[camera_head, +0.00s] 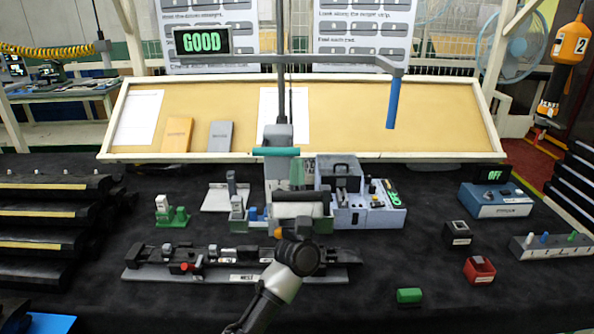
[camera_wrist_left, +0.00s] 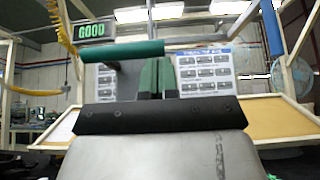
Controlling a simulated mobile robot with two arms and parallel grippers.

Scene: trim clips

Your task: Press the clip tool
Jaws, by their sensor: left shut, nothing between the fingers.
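The clip tool is a grey press column with a teal handle bar (camera_head: 276,151) across its front, at the middle of the bench in the head view. The bar also shows in the wrist view (camera_wrist_left: 112,51), running level. My left gripper (camera_head: 297,166) comes up from below, with its dark green fingers pointing up at the bar's right end. In the wrist view the left gripper (camera_wrist_left: 158,62) is shut and empty, its tips just under the bar's right end; I cannot tell if they touch. The area behind my gripper's body is hidden. My right gripper is not in view.
A long dark fixture (camera_head: 190,257) marked NEST lies in front. A grey-blue box (camera_head: 380,215) stands right of the press. A blue box (camera_head: 495,209) reads OFF, and a display (camera_head: 201,41) reads GOOD. A green cylinder (camera_head: 409,296) lies front right. A blue handle (camera_head: 393,103) hangs overhead.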

